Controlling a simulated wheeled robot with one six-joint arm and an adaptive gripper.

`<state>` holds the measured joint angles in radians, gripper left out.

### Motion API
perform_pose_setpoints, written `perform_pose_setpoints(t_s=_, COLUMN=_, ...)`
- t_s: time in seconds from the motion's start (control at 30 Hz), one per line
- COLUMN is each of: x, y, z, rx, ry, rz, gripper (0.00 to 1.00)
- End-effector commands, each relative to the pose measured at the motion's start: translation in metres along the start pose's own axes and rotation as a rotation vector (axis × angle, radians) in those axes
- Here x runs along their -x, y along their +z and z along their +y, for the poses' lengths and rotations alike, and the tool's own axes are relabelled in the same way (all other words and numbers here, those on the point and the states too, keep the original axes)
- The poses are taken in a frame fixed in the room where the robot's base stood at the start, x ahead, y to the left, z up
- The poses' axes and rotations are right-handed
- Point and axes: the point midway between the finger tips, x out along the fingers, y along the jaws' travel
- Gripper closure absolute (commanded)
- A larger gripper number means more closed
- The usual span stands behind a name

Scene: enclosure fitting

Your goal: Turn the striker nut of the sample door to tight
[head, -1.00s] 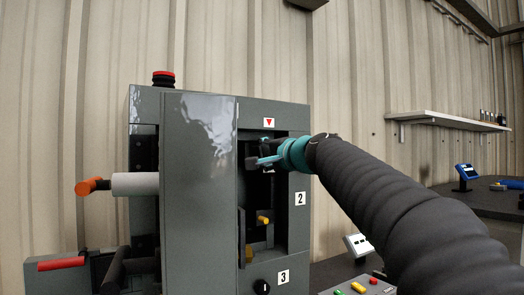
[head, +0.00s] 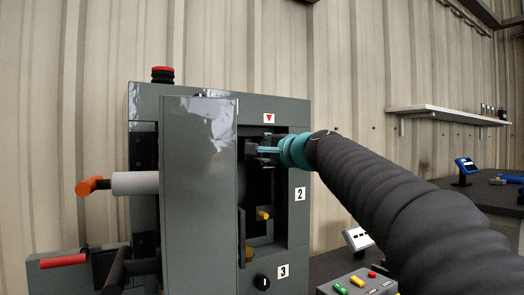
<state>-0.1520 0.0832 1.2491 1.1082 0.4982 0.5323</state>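The enclosure is a dark grey cabinet with its grey door (head: 199,200) standing in front at the left of a recessed opening (head: 283,215). My gripper (head: 262,149), with a teal body, reaches in from the right at the upper part of this opening, below the red triangle mark. Its fingers point left toward the inner edge of the door. The striker nut cannot be made out; the gripper and shadow cover that area. I cannot tell whether the fingers are open or shut on anything.
A yellow peg (head: 263,215) sits lower in the opening, with a black knob (head: 262,282) beneath. An orange-ended handle (head: 92,186) sticks out at left. A button box (head: 358,283) stands at lower right, and a shelf (head: 445,116) hangs on the wall.

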Motion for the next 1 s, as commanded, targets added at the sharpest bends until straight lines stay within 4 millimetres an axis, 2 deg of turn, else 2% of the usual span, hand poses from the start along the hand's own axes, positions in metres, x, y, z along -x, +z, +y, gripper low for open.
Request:
perform_pose_setpoints(t_s=0.03, x=0.0, y=0.0, z=0.0, rx=-0.002, ry=0.0, rz=-0.001, gripper=0.49)
perform_pose_setpoints(t_s=0.1, x=0.0, y=0.0, z=0.0, rx=-0.001, ry=0.0, rz=-0.001, gripper=0.31)
perform_pose_setpoints(t_s=0.43, x=0.001, y=0.0, z=0.0, rx=0.0, ry=0.0, rz=0.0, gripper=0.31)
perform_pose_setpoints(t_s=0.57, x=0.01, y=0.0, z=-0.001, rx=0.001, ry=0.0, rz=0.0, gripper=0.31)
perform_pose_setpoints(t_s=1.0, x=0.089, y=-0.001, z=-0.001, rx=0.001, ry=-0.001, rz=0.002, gripper=0.31)
